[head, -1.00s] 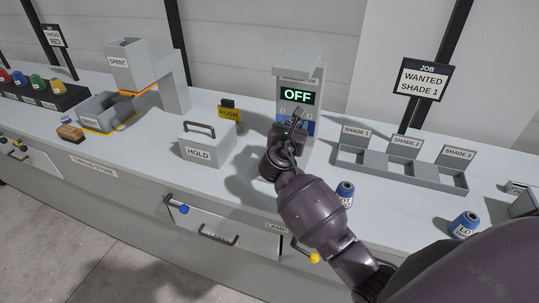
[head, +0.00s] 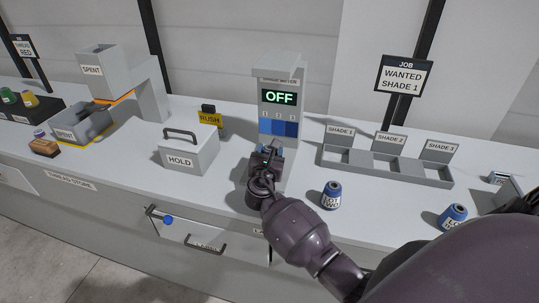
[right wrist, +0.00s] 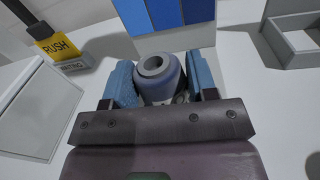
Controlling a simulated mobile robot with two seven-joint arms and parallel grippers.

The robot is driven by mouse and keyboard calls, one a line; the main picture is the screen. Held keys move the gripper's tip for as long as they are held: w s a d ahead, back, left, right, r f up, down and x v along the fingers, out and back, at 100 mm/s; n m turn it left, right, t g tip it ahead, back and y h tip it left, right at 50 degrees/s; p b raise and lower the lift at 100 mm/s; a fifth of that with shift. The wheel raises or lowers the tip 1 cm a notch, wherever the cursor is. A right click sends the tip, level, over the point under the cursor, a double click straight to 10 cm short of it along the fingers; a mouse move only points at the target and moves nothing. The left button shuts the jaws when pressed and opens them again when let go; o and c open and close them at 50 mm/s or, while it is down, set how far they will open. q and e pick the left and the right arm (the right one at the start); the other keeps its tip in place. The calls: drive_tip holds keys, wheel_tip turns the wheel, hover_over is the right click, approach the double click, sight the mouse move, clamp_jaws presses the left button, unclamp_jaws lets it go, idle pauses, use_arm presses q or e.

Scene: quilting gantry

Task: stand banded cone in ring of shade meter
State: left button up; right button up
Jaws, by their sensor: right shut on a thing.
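The shade meter (head: 279,80) stands at the back centre of the bench, its display reading OFF above a panel of blue swatches (head: 278,127). My right gripper (head: 266,158) is in front of the meter's foot. In the right wrist view, my right gripper (right wrist: 159,88) is shut on a blue-grey cone (right wrist: 172,68), which looks upright with its open top facing the camera. The cone's band and the meter's ring are hidden, so I cannot tell whether the cone is in the ring. My left gripper is not in view.
Two blue labelled cones, one nearer (head: 331,196) and one further right (head: 453,217), stand on the bench. The shade tray (head: 385,168) is at right. The HOLD box (head: 189,150) and yellow RUSH tag (head: 209,119) are left of the meter.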

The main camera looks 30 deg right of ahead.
drive_tip(key=shift+f, duration=0.25)
drive_tip(key=o, duration=1)
drive_tip(key=shift+c, duration=0.2)
drive_tip(key=shift+r, duration=0.1)
drive_tip(key=shift+r, duration=0.15)
drive_tip(key=shift+s+a, duration=0.25)
drive_tip(key=v, duration=1.1)
drive_tip(key=shift+s+a, duration=0.1)
drive_tip(key=shift+a, duration=0.05)
